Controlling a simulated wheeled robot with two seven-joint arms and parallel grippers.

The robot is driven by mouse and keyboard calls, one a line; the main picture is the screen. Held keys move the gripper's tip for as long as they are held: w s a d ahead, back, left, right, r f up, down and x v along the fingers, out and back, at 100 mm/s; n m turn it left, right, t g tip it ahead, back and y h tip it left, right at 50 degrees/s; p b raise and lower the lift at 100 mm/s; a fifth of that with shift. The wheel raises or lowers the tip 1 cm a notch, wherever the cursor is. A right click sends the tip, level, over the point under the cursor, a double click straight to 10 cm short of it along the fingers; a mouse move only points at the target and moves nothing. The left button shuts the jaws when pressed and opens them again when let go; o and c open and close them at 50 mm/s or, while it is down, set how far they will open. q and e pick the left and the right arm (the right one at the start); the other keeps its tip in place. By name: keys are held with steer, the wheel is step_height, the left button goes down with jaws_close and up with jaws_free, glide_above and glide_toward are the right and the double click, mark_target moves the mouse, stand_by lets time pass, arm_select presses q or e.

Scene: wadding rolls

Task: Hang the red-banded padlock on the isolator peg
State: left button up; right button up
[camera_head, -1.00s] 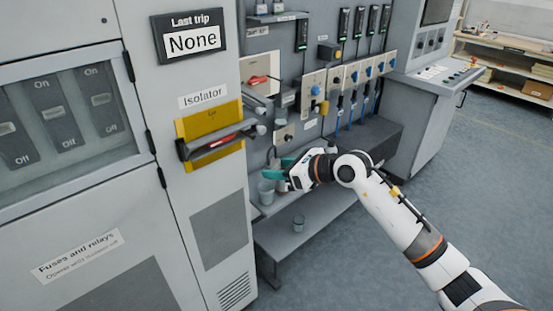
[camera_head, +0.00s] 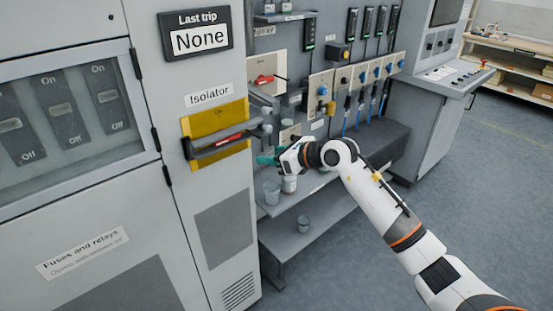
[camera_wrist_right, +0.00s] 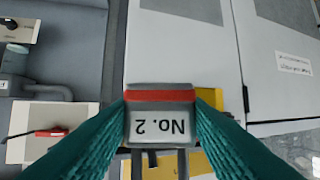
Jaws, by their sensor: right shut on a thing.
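The red-banded padlock (camera_wrist_right: 160,118) is a grey block with a red stripe and an upside-down "No. 2" label in the right wrist view. My right gripper (camera_head: 267,159) has teal fingers shut on its two sides; in the wrist view the fingers (camera_wrist_right: 160,125) flank it. Grey shackle bars run down the picture from the padlock. In the head view the padlock is not clear. The isolator has a yellow plate (camera_head: 212,121) and a grey handle with a red stripe (camera_head: 222,140). My gripper is right of and below the handle's right end, apart from it. I cannot pick out the peg clearly.
The grey cabinet (camera_head: 215,230) stands left of my gripper. Below the gripper are a bench with a cup (camera_head: 272,193) and a jar (camera_head: 290,184), and a lower shelf with another cup (camera_head: 303,224). A switch panel (camera_head: 267,70) stands behind. Open floor lies right.

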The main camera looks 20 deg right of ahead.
steer(key=shift+w+a+f+b, duration=0.1)
steer(key=shift+w+a+b, duration=0.2)
steer(key=shift+w, duration=0.6)
steer(key=shift+w+a+f+b, duration=0.1)
steer(key=shift+w+a+b, duration=0.2)
steer(key=shift+w, duration=0.55)
steer(key=shift+w+a+f+b, duration=0.25)
steer(key=shift+w+f+b, duration=0.2)
steer(key=shift+w, duration=0.2)
steer(key=o, duration=1.2)
steer(key=shift+c, duration=0.2)
